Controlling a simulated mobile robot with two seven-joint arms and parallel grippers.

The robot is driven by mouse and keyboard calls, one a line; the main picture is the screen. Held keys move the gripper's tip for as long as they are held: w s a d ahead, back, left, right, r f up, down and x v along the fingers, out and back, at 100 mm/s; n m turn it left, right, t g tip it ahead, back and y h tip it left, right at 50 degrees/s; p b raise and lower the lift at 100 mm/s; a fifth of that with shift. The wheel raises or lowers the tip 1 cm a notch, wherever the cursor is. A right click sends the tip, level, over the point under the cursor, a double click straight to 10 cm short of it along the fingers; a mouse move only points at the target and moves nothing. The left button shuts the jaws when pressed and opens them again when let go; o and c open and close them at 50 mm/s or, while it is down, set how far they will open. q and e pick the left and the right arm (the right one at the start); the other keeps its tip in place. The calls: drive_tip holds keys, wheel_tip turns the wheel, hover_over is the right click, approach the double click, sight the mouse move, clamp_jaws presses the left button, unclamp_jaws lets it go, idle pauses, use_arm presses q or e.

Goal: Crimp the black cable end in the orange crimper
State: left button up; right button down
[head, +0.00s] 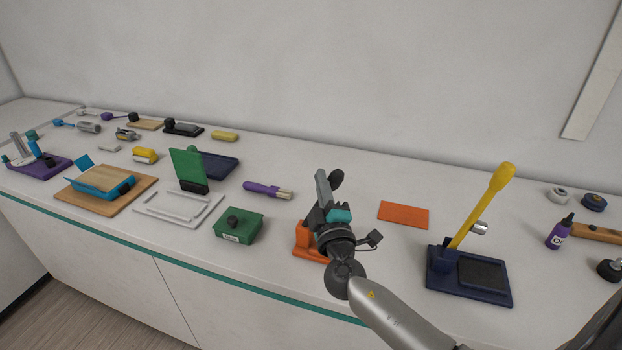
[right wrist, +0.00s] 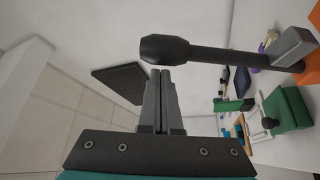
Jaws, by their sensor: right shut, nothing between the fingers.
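The orange crimper (head: 302,236) stands near the table's front edge, partly hidden behind my right gripper in the head view. Its lever is raised, with a black knob (head: 336,177) at the top. In the right wrist view the black knob (right wrist: 166,48) lies just beyond my fingertips, and the dark lever bar runs right from it. My right gripper (head: 322,182) is shut and empty, with its fingers (right wrist: 160,90) together beside the knob. I cannot make out the black cable end; it may be hidden behind my gripper. My left gripper is not in view.
A green box (head: 238,226) stands left of the crimper, and a purple-handled tool (head: 267,190) lies behind it. An orange plate (head: 403,215) lies to the right. A navy press (head: 470,275) with a raised yellow lever stands further right. The table's back strip is mostly clear.

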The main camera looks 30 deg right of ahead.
drive_tip(key=shift+s+d+f, duration=0.1)
drive_tip(key=shift+d+f, duration=0.05)
drive_tip(key=shift+d, duration=0.05)
idle(0.4)
